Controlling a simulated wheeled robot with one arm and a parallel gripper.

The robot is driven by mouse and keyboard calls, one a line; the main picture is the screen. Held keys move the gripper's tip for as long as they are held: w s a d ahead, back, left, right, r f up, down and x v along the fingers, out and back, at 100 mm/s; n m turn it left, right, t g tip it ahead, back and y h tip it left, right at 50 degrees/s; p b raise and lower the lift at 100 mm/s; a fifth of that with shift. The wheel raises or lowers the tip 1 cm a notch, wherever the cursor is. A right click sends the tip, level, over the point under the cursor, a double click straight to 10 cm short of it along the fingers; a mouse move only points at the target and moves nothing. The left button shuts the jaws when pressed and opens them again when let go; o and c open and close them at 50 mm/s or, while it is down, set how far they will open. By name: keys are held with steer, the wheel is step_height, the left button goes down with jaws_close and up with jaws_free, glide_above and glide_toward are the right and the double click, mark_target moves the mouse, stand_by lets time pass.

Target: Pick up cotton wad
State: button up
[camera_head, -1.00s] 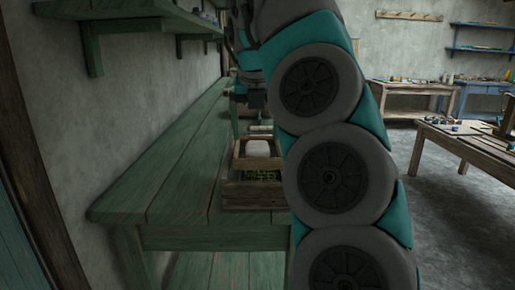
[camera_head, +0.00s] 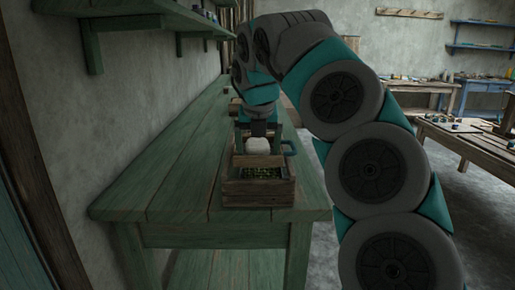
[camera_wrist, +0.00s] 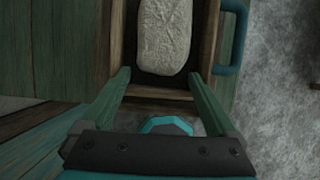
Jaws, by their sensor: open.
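The cotton wad (camera_head: 258,145) is a pale, rounded block in the rear part of a wooden crate on the green bench. In the wrist view the cotton wad (camera_wrist: 163,36) lies lengthwise in a dark-bottomed compartment. My gripper (camera_head: 258,130) is above the crate, at the wad, in the head view. In the wrist view my gripper (camera_wrist: 158,74) is open, with its two green fingers spread wider than the wad. The fingertips appear near the wad's lower end. Nothing is between them that I can see gripped; their height above the wad is unclear.
The wooden crate (camera_head: 258,193) has a front compartment with small green-yellow items (camera_head: 260,173). A teal loop (camera_wrist: 232,40) stands at the crate's right side. The green bench (camera_head: 165,185) is clear to the left, beside the wall. A shelf (camera_head: 130,15) hangs above.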

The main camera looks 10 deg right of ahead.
steer(key=shift+c, duration=0.4)
jaws_close()
stand_by(0.4)
